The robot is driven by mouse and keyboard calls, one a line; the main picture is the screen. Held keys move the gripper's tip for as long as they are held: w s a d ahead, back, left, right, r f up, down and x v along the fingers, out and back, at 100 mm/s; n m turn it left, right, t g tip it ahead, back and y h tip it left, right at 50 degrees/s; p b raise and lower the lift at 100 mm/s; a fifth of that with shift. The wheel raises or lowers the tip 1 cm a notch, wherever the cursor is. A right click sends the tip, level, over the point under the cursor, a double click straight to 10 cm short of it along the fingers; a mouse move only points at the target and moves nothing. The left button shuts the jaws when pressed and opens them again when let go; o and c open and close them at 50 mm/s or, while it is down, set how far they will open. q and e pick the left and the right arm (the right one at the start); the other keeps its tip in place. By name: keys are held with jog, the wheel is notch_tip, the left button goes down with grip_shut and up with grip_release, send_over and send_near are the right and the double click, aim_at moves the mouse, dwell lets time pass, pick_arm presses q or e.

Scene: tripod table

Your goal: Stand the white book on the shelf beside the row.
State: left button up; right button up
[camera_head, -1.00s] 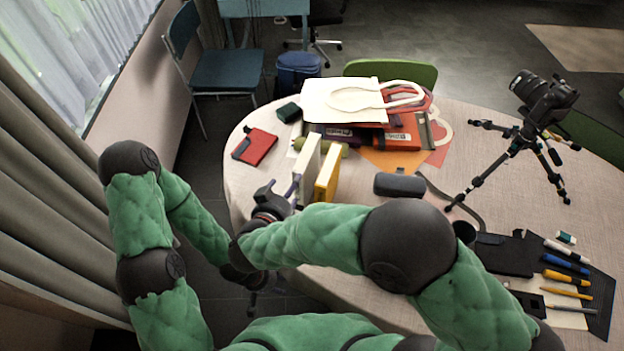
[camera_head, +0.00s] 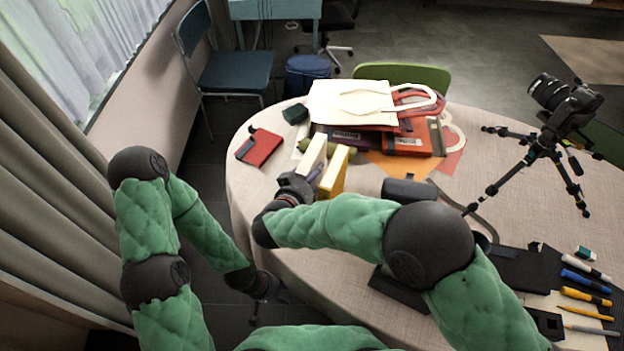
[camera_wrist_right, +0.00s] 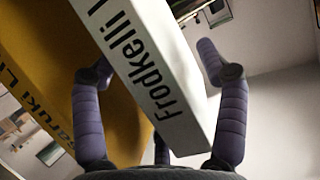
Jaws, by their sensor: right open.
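The white book (camera_head: 313,152) stands on the round table, just left of a yellow book (camera_head: 334,170). My right gripper (camera_head: 305,180) is low at their near side, partly hidden by its own wrist. In the right wrist view the white book (camera_wrist_right: 158,75), with black lettering, reaches down between the two open purple fingers. The yellow book (camera_wrist_right: 55,60) is left of it, with the left finger in front of it. I cannot tell whether the fingers touch either book. My left gripper (camera_head: 258,305) hangs low beside the table, small and dark. No shelf is clearly identifiable.
A red notebook (camera_head: 259,147) lies left of the books. Behind them are a cream tote bag (camera_head: 345,100) and a pile of folders. A dark case (camera_head: 408,190) is to the right, and a camera tripod (camera_head: 535,155) stands farther right. Pens lie at the right front.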

jog(key=shift+b+x, duration=0.35)
jog(key=shift+x, duration=0.75)
grip_shut()
jog(key=shift+r, duration=0.15)
jog(key=shift+w+r, duration=0.1)
